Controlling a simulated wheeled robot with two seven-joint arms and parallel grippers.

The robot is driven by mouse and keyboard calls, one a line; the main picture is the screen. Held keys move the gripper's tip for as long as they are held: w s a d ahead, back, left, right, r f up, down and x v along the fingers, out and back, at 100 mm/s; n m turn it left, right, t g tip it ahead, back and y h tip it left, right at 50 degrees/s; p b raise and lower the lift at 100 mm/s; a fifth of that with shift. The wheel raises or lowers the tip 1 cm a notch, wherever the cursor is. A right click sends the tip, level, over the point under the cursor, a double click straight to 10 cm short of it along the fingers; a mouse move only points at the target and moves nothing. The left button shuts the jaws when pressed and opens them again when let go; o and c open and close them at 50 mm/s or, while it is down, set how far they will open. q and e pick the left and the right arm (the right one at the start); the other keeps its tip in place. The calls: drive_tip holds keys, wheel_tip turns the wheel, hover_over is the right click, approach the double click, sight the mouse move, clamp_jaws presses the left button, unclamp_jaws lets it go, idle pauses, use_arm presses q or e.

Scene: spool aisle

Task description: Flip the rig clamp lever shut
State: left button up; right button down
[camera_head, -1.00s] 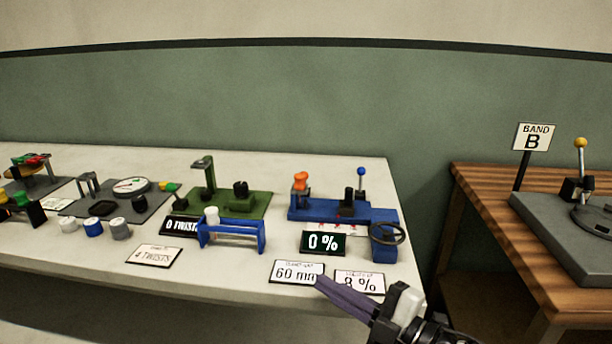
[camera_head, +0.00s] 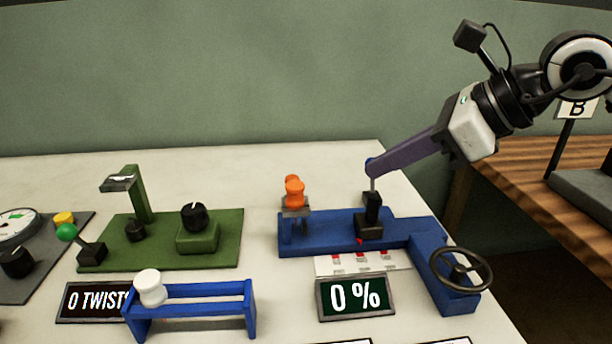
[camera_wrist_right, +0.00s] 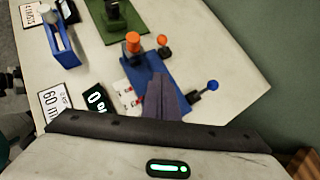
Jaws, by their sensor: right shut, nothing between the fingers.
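The blue rig (camera_head: 330,237) stands at the right end of the white bench. Its clamp lever is a thin rod with a blue ball (camera_head: 369,163), standing upright from a black block (camera_head: 371,218). The ball also shows in the wrist view (camera_wrist_right: 212,85). My right gripper (camera_head: 379,168) is shut and empty, its purple fingers pointing down and left at the lever top. It partly covers the ball in the head view. In the wrist view the fingers (camera_wrist_right: 163,98) lie left of the ball; I cannot tell whether they touch. My left gripper is not in view.
Orange clamp parts (camera_head: 294,192) stand on the rig's left end and a black handwheel (camera_head: 460,269) at its front right. The display (camera_head: 355,297) reads 0 %. A green rig (camera_head: 160,240) and a blue stand (camera_head: 195,292) are to the left. A wooden table (camera_head: 585,180) is right.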

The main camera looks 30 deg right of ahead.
drive_tip(key=p+x, duration=0.1)
drive_tip(key=x, duration=0.6)
drive_tip(key=shift+w+a+f, duration=0.15)
drive_tip(key=shift+a, duration=0.1)
drive_tip(key=shift+p+x, duration=0.7)
drive_tip(key=shift+x, duration=0.45)
drive_tip(key=shift+w+a+p, duration=0.25)
drive_tip(key=shift+w+p, duration=0.1)
drive_tip(key=shift+w, duration=0.15)
drive_tip(key=shift+w+a+p, duration=0.25)
drive_tip(key=shift+w+p, duration=0.1)
drive_tip(key=shift+w, duration=0.15)
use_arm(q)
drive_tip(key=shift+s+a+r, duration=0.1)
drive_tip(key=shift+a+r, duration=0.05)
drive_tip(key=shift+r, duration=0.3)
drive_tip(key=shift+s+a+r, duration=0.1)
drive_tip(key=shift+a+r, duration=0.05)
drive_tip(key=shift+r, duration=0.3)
use_arm(e)
drive_tip(key=shift+w+a, duration=0.4)
drive_tip(key=shift+w, duration=0.45)
use_arm(q)
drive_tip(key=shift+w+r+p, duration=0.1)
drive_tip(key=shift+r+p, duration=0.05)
drive_tip(key=shift+p, duration=0.2)
